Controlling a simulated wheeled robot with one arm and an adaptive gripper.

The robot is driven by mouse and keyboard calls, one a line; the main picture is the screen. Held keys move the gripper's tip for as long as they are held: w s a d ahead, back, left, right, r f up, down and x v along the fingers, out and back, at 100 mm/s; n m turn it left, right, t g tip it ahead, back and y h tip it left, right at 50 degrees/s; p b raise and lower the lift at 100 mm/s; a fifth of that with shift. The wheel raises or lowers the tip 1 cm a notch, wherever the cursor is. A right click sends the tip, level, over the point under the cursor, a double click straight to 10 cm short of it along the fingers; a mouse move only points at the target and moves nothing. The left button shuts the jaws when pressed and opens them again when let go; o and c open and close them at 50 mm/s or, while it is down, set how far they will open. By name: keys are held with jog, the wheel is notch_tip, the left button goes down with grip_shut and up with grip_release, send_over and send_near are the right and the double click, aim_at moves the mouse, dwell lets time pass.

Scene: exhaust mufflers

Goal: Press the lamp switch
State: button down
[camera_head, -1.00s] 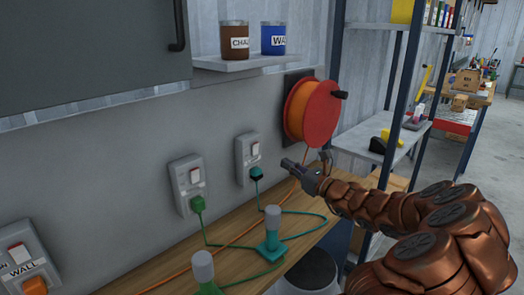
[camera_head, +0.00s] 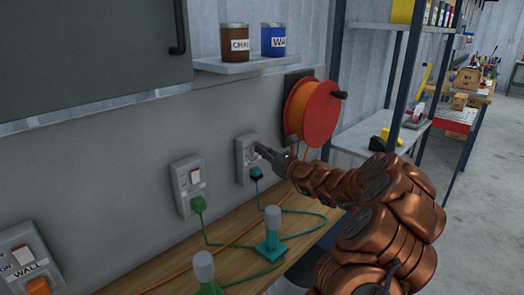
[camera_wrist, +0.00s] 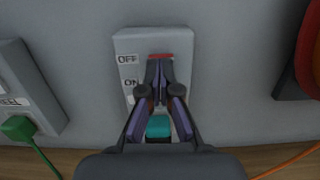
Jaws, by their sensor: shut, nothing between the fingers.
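The rightmost grey wall switch plate (camera_head: 243,160) has a teal plug (camera_head: 256,173) in its lower half. In the wrist view this plate (camera_wrist: 125,45) carries OFF and ON labels, and a red strip of its switch (camera_wrist: 160,56) shows above my fingertips. My gripper (camera_head: 260,149) is shut and empty, pointing at the switch; its fingertips (camera_wrist: 159,64) cover most of the rocker. They look at or very near its face; I cannot tell whether they touch. A teal lamp-like object (camera_head: 272,240) stands on the bench, with a teal cord towards the teal plug.
A switch plate with a green plug (camera_head: 198,203) is to the left, and one labelled WALL (camera_head: 28,262) is farther left. An orange cable reel (camera_head: 316,112) hangs close right of my gripper. A shelf with two cans (camera_head: 235,42) is above. A green lamp-like object (camera_head: 205,275) stands on the bench.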

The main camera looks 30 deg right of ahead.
dwell(0.3)
jog(key=p, duration=0.1)
jog(key=g+p, duration=0.1)
jog(key=p, duration=0.1)
jog(key=shift+w+a+r, duration=0.15)
jog(key=shift+w+r, duration=0.15)
jog(key=shift+s, duration=0.1)
jog(key=r+v, duration=0.2)
jog(key=v, duration=1.1)
jog(key=shift+s+r, duration=0.15)
jog(key=shift+s, duration=0.3)
jog(key=shift+d, duration=0.2)
jog(key=shift+a, duration=0.1)
